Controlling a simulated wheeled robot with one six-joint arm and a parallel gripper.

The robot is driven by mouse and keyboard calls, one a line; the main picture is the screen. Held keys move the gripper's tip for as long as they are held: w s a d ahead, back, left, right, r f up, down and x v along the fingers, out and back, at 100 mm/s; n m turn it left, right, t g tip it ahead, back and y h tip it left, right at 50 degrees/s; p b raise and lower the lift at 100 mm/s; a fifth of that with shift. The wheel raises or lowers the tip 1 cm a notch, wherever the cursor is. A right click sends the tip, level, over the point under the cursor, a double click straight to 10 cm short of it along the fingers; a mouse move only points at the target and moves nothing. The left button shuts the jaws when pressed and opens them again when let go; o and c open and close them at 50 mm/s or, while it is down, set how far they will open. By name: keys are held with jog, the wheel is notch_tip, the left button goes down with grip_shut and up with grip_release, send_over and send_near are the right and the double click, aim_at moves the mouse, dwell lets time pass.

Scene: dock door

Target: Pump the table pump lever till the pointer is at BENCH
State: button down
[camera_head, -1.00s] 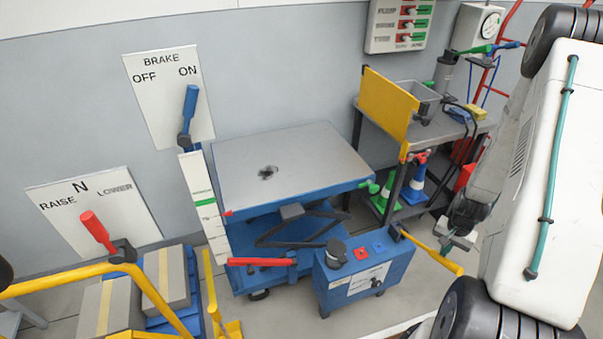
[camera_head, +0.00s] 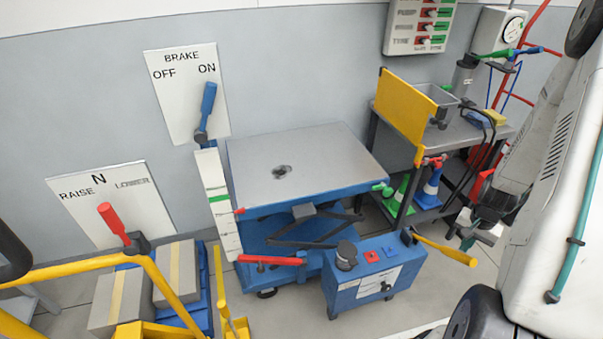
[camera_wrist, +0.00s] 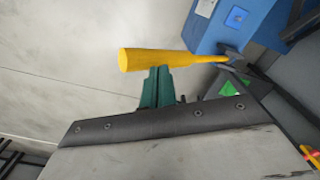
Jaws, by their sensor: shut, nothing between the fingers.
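The yellow pump lever (camera_head: 445,249) sticks out to the right from the blue pump box (camera_head: 372,280) beside the lift table (camera_head: 300,165). It slopes slightly down to its free end. The red pointer (camera_head: 238,211) at the table's left edge stands a little below the green band on the white scale board (camera_head: 220,205). The scale's lettering is too small to read. My gripper (camera_head: 467,238) is shut and empty, close to the lever. In the wrist view, its green fingertips (camera_wrist: 158,72) are right at the yellow lever (camera_wrist: 165,60); I cannot tell whether they touch.
A red pedal-like bar (camera_head: 270,260) is at the table's front. A yellow panel (camera_head: 407,105) and a grey workbench (camera_head: 465,130) with cones below stand behind the lever. A yellow rail (camera_head: 100,267) and stacked blocks (camera_head: 175,272) are at left.

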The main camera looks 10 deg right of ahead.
jog(key=shift+f, duration=7.65)
notch_tip(320, 180, up, 15)
jog(key=shift+r, duration=0.15)
